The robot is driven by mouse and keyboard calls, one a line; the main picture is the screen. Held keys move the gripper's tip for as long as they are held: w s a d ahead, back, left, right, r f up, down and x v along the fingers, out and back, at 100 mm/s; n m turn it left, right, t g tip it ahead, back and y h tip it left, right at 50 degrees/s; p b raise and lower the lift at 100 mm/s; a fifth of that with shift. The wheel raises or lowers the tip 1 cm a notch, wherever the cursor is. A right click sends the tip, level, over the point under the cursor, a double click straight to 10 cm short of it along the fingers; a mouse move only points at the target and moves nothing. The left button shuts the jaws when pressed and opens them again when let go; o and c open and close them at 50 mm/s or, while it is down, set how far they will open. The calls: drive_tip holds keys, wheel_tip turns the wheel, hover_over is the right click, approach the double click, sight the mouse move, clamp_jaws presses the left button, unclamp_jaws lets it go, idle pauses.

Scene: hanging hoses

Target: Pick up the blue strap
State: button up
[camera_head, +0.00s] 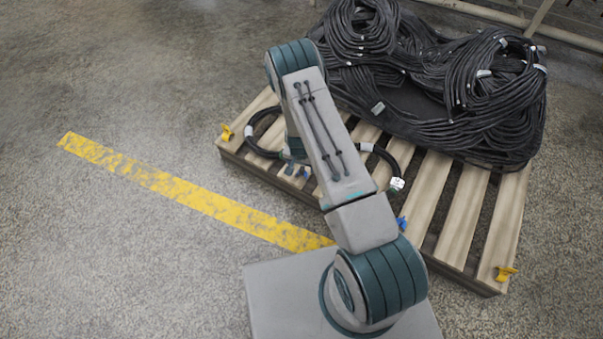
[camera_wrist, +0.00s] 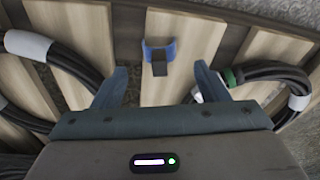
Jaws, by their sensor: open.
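The blue strap (camera_wrist: 158,50) lies on a pale pallet slat in the wrist view, a small blue band with a dark tab. It shows beyond my gripper (camera_wrist: 158,85), between the lines of its two fingers and apart from both. My gripper is open and empty. In the head view, small blue pieces (camera_head: 289,168) show on the pallet beside my arm, and another blue piece (camera_head: 401,222) shows near the pallet's front edge. I cannot tell which of these is the strap in the wrist view.
The wooden pallet (camera_head: 426,190) bears a large pile of black hoses (camera_head: 490,95) at its back. A loose black hose (camera_wrist: 262,72) with white bands lies right of my gripper, and another hose (camera_wrist: 70,62) lies left. Yellow clips (camera_head: 506,273) mark pallet corners. The floor at left is clear.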

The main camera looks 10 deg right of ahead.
sight(302, 168)
drive_tip(key=f+b, duration=0.1)
drive_tip(key=f, duration=0.2)
drive_tip(key=w+f+b, duration=0.1)
drive_tip(key=f, duration=0.1)
drive_tip(key=shift+d+f+b, duration=0.2)
drive_tip(key=shift+d+b, duration=0.05)
drive_tip(key=shift+b, duration=0.1)
drive_tip(key=shift+r, duration=0.1)
drive_tip(key=c, duration=1)
